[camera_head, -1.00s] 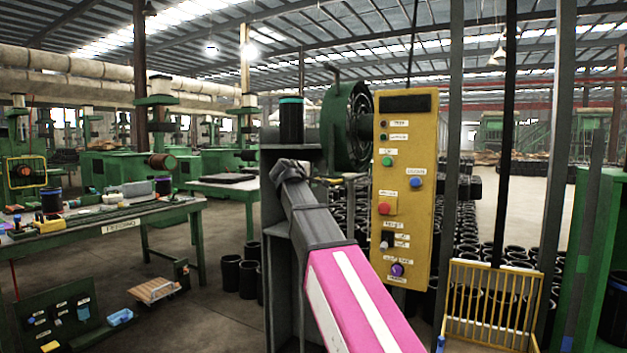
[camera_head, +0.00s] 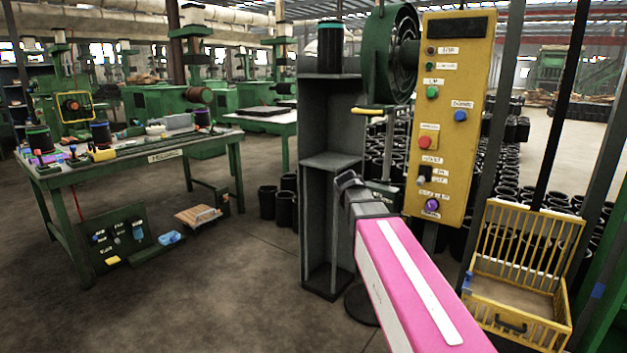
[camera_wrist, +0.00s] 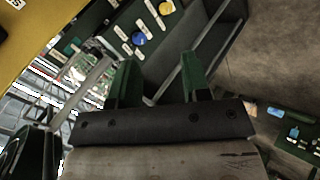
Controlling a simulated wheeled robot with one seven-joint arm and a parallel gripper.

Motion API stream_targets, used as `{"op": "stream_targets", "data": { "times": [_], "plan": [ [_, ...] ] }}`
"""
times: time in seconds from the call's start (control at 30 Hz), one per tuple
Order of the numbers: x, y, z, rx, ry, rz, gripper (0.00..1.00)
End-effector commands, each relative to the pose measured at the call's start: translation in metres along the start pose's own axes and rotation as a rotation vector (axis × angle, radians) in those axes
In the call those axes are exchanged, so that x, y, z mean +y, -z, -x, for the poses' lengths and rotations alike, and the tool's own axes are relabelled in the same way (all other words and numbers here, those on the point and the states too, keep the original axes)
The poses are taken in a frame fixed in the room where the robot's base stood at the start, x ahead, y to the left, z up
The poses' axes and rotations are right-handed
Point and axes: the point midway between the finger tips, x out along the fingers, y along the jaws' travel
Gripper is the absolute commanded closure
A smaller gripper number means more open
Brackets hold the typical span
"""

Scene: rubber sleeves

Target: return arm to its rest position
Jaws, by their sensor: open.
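My arm, with its pink and white link, reaches up from the lower right in the head view. Its dark grey end (camera_head: 347,181) is in front of the grey shelf stand, and the fingers do not show clearly there. In the wrist view my gripper (camera_wrist: 160,75) shows two green fingers set apart with nothing between them. It is open and empty.
The grey shelf stand (camera_head: 313,210) holds a black sleeve with a teal rim (camera_head: 330,47) on top. A yellow crate (camera_head: 520,310) stands lower right. A green workbench (camera_head: 150,157) is left. Floor between is free.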

Motion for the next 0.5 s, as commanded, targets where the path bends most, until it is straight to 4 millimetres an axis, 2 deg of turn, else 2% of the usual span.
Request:
{"op": "stream_targets", "data": {
  "times": [0.03,0.2,0.5],
  "plan": [
    [-0.018,-0.020,-0.012,-0.025,0.044,-0.028,0.56],
    [-0.071,-0.072,-0.044,-0.101,0.187,-0.139,0.56],
    [-0.164,-0.164,-0.076,-0.266,0.424,-0.346,0.56]
  ]
}}
